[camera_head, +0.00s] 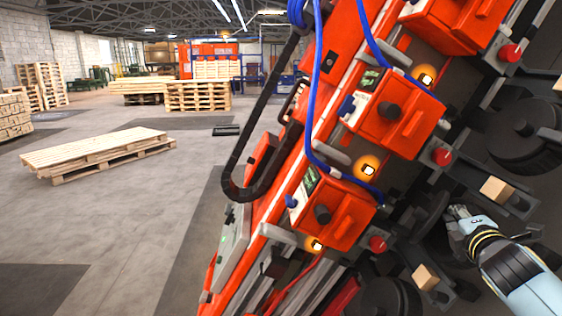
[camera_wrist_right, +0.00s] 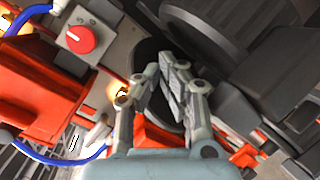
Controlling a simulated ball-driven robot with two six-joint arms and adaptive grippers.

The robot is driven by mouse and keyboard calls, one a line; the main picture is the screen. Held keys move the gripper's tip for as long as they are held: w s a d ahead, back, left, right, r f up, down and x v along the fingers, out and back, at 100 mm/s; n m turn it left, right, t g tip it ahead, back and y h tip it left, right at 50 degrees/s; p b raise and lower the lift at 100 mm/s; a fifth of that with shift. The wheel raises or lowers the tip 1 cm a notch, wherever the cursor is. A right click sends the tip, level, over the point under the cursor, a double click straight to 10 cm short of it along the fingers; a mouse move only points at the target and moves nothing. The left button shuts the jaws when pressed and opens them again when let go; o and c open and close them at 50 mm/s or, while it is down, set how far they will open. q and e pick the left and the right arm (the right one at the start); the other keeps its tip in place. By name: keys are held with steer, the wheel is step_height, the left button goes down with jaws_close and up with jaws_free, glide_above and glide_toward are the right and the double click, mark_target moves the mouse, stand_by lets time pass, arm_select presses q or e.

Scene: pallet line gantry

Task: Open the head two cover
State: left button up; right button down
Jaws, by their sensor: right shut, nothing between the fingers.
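An orange machine gantry leans across the right of the head view. It carries a row of orange head boxes: a lower one (camera_head: 344,231), a middle one (camera_head: 410,131) and an upper one (camera_head: 440,22). The lower and middle boxes have a black knob and a bar-like handle on the front. I cannot read which is head two; their fronts look closed. My right gripper (camera_head: 458,212) is right of the lower box, apart from it, over dark machinery. In the wrist view the right gripper (camera_wrist_right: 166,70) has its fingers together, with nothing between them. My left gripper is not in view.
Red buttons (camera_head: 377,244) and glowing amber lamps (camera_head: 316,245) sit beside the boxes. Blue hoses (camera_head: 314,90) hang across the gantry. Wooden blocks (camera_head: 496,190) and dark round parts (camera_head: 518,135) lie right. Pallets (camera_head: 98,152) stand on the open floor left.

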mark_target(443, 208)
steer(key=shift+a, duration=0.1)
stand_by(0.6)
steer(key=shift+w+a+r+p, duration=0.2)
steer(key=shift+w+a+r, duration=0.1)
steer(key=shift+a, duration=0.15)
steer(key=shift+w+a+r+p, duration=0.15)
steer(key=shift+w+a+r, duration=0.1)
steer(key=shift+a, duration=0.2)
steer(key=shift+w+a+r, duration=0.1)
steer(key=shift+w+a, duration=0.1)
steer(key=shift+a, duration=0.1)
steer(key=shift+w+a+r, duration=0.25)
steer(key=shift+w+a, duration=0.25)
steer(key=shift+a, duration=0.05)
steer(key=shift+w+a+r, duration=0.1)
steer(key=shift+w, duration=0.05)
steer(key=shift+w+a+r, duration=0.25)
steer(key=shift+w+a, duration=0.4)
steer(key=shift+w, duration=0.1)
